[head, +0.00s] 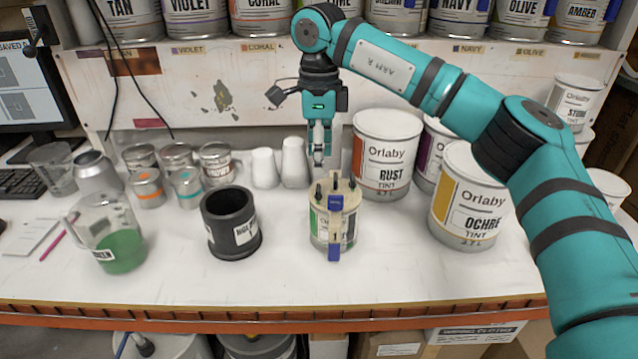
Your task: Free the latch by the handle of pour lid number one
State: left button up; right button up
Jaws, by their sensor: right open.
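A small can (320,232) stands on the bench, topped by a cream pour lid (347,193). Blue parts (335,202) sit on the lid's top and hang down its front, with a "1" marked between them. Dark upright pegs stand at the lid's sides. I cannot tell from here which part is the latch or how it sits. My right gripper (318,160) points down just above and behind the lid, slightly left of its middle. It is open and looks empty and apart from the lid. My left gripper is not in view.
A black pot (232,222) and a beaker of green liquid (120,250) stand to the left. Rust (386,150) and Ochre (468,200) tins stand close on the right. The bench front (290,280) is clear.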

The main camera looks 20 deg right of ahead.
aim_at(318, 187)
notch_tip(318, 187, down, 6)
jog(key=shift+s+a+p, duration=0.1)
jog(key=shift+p, duration=0.3)
jog(key=shift+f, duration=0.6)
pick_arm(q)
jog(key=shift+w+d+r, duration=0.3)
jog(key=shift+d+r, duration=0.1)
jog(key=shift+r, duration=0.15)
pick_arm(e)
jog(key=shift+c, duration=0.7)
grip_shut()
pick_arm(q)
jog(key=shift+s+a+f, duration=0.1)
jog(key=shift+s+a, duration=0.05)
pick_arm(e)
jog(key=shift+n, duration=1.6)
